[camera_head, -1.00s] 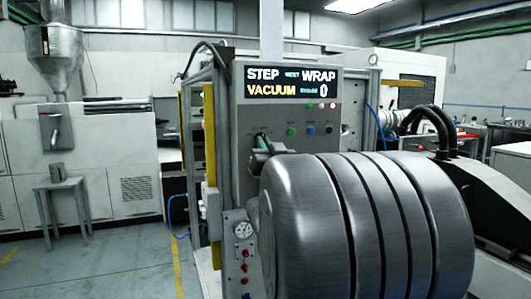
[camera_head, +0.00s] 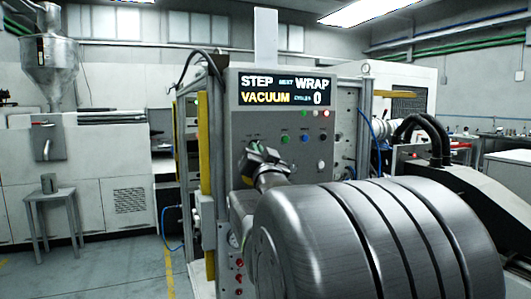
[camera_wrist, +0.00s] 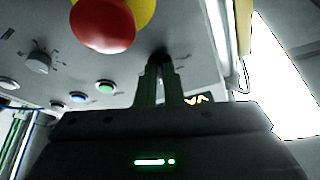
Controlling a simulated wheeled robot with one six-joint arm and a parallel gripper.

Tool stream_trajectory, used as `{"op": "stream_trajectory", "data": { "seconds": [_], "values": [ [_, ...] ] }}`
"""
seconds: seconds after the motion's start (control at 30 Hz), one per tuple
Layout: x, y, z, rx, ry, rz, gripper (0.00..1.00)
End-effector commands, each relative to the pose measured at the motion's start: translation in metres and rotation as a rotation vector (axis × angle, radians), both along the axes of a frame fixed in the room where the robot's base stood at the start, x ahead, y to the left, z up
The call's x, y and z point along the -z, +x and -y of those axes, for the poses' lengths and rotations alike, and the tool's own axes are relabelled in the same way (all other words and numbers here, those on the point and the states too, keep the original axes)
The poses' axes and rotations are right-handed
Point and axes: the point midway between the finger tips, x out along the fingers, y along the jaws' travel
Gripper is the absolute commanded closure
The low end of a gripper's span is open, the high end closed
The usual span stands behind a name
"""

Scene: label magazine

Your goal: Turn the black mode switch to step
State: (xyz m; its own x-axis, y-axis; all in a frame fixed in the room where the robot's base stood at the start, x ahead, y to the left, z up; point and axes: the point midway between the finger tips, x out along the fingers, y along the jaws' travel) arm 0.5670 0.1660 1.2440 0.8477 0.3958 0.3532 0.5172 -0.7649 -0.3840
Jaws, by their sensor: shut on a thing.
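The grey control panel (camera_head: 300,190) stands at the middle in the head view. My gripper (camera_head: 252,148) reaches its left part, in front of the switch area. In the wrist view, my gripper's two greenish fingers (camera_wrist: 160,80) are shut on a small black knob, the black mode switch (camera_wrist: 158,56), at the panel face. Only a bit of the switch shows between the fingertips, so its pointer direction cannot be told. In the head view the gripper hides the switch. The display (camera_head: 288,90) reads STEP, NEXT, WRAP, and VACUUM with 0 below.
A red button on a yellow base (camera_wrist: 103,25) is close beside my gripper in the wrist view. A metal stool (camera_head: 52,195) stands at the left on open floor.

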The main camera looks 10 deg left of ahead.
Motion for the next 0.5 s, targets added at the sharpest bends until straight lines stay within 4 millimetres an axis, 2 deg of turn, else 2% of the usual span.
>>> {"op": "stream_trajectory", "data": {
  "seconds": [0.07,0.1,0.17,0.2,0.5],
  "values": [
    [0.0024,0.0004,-0.0002,0.0,-0.002,-0.005,1.0],
    [0.0024,0.0004,-0.0002,0.0,-0.002,-0.005,0.85],
    [0.0021,0.0004,-0.0001,0.0,-0.002,-0.004,0.73],
    [0.0019,0.0003,-0.0001,0.001,-0.003,-0.004,0.71],
    [0.0013,-0.0016,0.0008,0.0,-0.001,0.0,0.71]
  ]
}}
